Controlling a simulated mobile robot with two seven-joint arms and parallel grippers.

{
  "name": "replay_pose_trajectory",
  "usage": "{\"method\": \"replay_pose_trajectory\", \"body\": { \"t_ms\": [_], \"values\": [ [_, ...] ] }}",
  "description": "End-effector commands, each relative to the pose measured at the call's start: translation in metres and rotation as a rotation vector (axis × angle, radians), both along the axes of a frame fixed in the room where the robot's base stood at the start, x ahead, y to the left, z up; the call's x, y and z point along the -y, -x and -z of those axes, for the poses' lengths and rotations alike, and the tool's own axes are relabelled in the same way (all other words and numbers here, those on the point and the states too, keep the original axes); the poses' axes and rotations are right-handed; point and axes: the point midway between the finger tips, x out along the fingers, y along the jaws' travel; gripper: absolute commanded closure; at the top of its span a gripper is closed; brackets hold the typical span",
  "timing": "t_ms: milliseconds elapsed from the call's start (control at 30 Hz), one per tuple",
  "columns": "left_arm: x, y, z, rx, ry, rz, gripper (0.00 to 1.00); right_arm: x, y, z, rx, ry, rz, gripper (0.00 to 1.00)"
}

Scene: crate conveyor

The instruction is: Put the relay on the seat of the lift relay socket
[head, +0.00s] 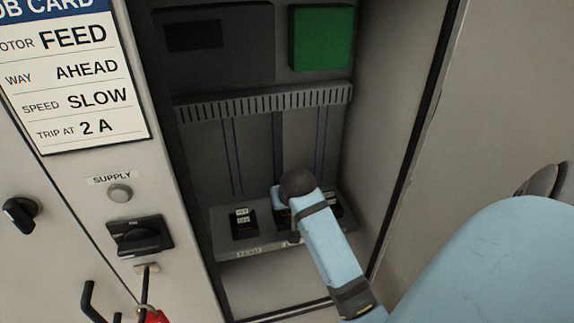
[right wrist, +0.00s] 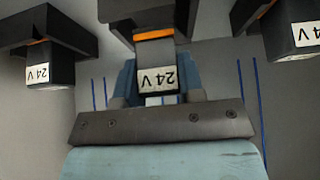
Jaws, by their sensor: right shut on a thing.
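My right gripper (right wrist: 156,74) is shut on a relay (right wrist: 157,80), a dark block with a white "24 V" label, upside down in the right wrist view. A dark socket (right wrist: 118,10) with an orange band lies right at the relay's far end, in line with it. I cannot tell whether the relay is fully down on the seat. In the head view my right forearm and wrist hide this relay and most of its socket. No lift label is readable. My left gripper is not in view.
Similar 24 V relays stand in sockets close on both sides, one at left (right wrist: 50,75) and one at right (right wrist: 290,30). The left one in the head view (head: 243,223) stands on a grey shelf (head: 280,243). A slotted duct (head: 265,100) runs above, with cabinet walls at both sides.

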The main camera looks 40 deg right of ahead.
Motion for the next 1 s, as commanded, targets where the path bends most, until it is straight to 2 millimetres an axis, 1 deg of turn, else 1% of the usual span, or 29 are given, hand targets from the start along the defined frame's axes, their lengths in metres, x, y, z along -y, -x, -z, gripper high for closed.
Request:
{"method": "replay_pose_trajectory", "body": {
  "t_ms": [33,100,500,533,567,600,633,833,933,1000],
  "values": [
    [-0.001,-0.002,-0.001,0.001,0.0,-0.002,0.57,0.0,0.001,0.006,-0.004,-0.001,0.0,0.88],
    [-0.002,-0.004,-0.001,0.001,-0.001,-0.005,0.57,0.0,0.0,0.012,-0.001,0.0,0.0,0.88],
    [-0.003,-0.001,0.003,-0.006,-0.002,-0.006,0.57,0.0,0.0,0.017,0.0,0.0,0.0,0.88],
    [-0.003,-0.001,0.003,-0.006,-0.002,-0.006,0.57,0.0,0.0,0.017,0.0,0.0,0.0,0.6],
    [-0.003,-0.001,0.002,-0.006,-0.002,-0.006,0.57,0.0,0.0,0.016,0.0,0.0,0.0,0.53],
    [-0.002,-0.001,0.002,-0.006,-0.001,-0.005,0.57,0.0,0.0,0.016,0.0,0.0,0.0,0.44],
    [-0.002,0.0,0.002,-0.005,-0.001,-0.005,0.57,0.0,0.0,0.016,0.0,0.0,0.0,0.4],
    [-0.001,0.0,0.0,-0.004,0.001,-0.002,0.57,0.0,0.0,0.013,0.001,0.0,0.0,0.4],
    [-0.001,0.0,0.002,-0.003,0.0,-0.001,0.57,-0.002,0.004,0.006,0.003,0.0,0.0,0.39],
    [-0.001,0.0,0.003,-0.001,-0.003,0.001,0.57,-0.005,0.009,-0.003,0.004,0.001,0.0,0.39]
  ]
}}
